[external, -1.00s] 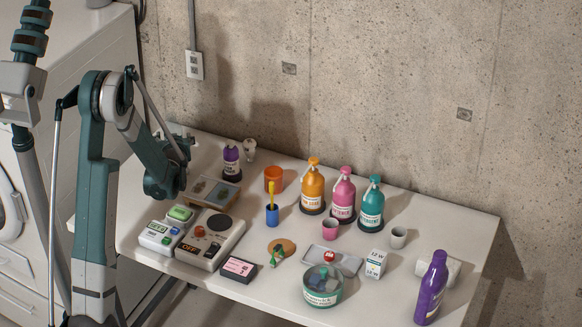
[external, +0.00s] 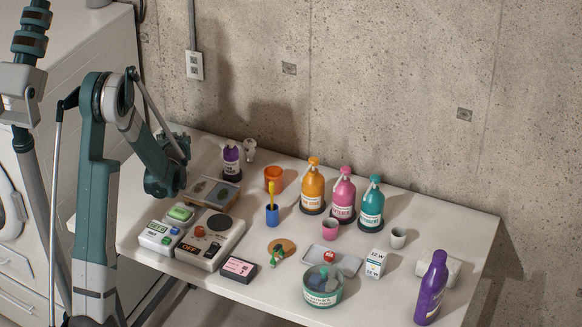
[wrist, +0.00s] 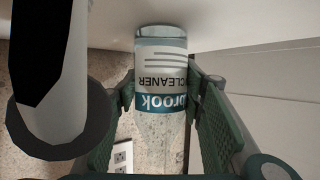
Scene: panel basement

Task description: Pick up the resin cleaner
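The resin cleaner (wrist: 160,75) is a clear bottle with a white and teal label reading CLEANER, upside down in the wrist view. In the external view, my gripper (external: 165,178) is at the left end of the table, and the cleaner is hidden there.
A purple bottle (external: 231,160) and a shallow tray (external: 228,203) are close right of my gripper. A control box (external: 211,240) is in front. Orange, pink and teal bottles (external: 371,205) stand along the concrete wall. A purple bottle (external: 431,288) stands at the right.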

